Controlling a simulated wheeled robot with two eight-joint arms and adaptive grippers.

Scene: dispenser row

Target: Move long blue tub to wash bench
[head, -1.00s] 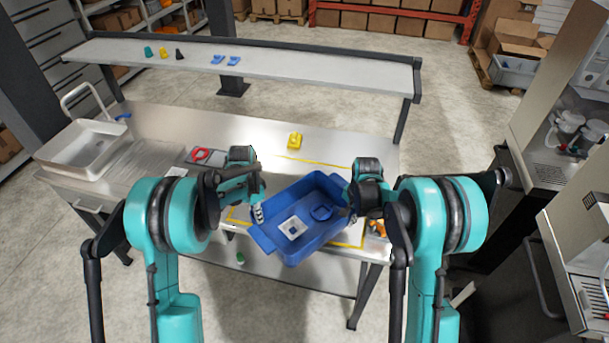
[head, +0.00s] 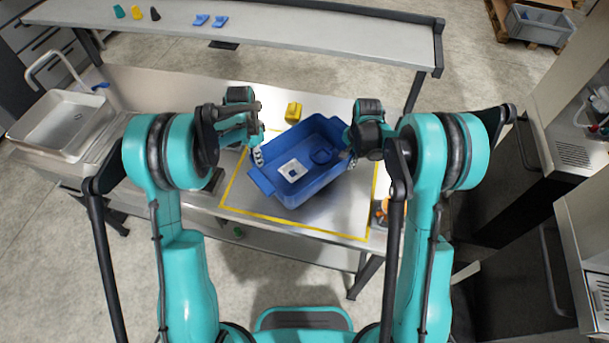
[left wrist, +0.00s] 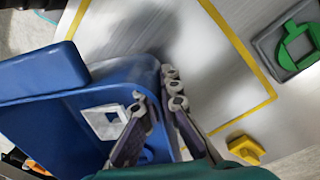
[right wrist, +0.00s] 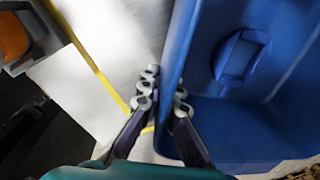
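The long blue tub (head: 310,181) is over the yellow-taped rectangle on the steel bench (head: 330,222), turned at an angle. Inside it are a white square piece with a blue middle (head: 293,170) and a blue round shape (head: 322,156). My left gripper (head: 258,156) is shut on the tub's left wall; the left wrist view shows its fingers (left wrist: 158,103) on either side of the wall. My right gripper (head: 350,161) is shut on the right wall, its fingers (right wrist: 163,97) straddling it. A shadow lies on the bench beside the tub; I cannot tell its exact height.
A yellow object (head: 293,112) stands behind the tub. A sink basin (head: 63,124) is at the bench's left end. A raised shelf (head: 330,35) with small coloured items runs behind. An orange object (head: 380,211) is near the front right. A grey holder with a green shape (left wrist: 292,44) lies beside the tape.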

